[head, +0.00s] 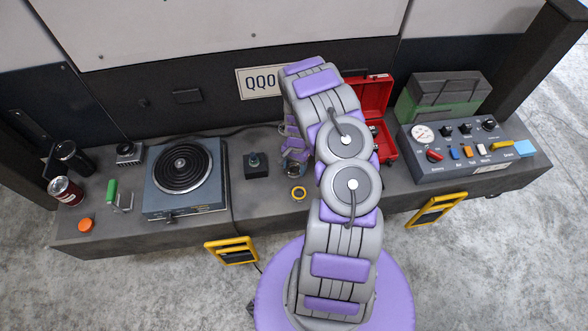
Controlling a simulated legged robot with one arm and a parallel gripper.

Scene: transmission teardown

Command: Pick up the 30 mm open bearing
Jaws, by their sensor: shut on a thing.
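My gripper (293,160) is over the middle of the bench, just left of my forearm. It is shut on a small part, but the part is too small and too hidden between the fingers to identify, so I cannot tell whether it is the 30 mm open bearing. A small yellow ring with a dark centre (298,193) lies on the bench just in front of the gripper. I cannot tell from its looks whether this ring is a bearing.
A blue-grey hotplate (208,191), a small black block (256,166), and cans stand left. An open red case (371,97), partly hidden by my arm, and a grey control box (455,165) stand right. Bare bench (262,207) shows in front of the block.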

